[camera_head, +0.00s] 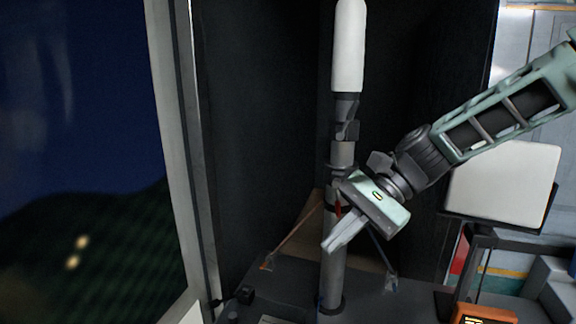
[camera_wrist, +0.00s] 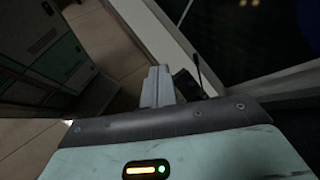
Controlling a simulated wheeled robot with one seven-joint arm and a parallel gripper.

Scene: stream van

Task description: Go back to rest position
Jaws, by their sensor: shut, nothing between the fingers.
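My gripper (camera_head: 331,247) is in the middle of the head view, at the end of my pale green arm, which reaches in from the right. Its fingers are together and point down and left, with nothing between them. The gripper is in front of a grey upright mast and hides part of it. In the wrist view the closed fingers (camera_wrist: 158,88) point away from the camera over a brownish floor and a pale frame edge.
The grey mast (camera_head: 333,270) with a white top (camera_head: 348,45) stands on a dark surface. A pale square panel (camera_head: 502,178) is right of the gripper, and an orange device (camera_head: 482,314) is below it. A dark window (camera_head: 75,150) fills the left. Grey-green cabinets (camera_wrist: 45,45) show in the wrist view.

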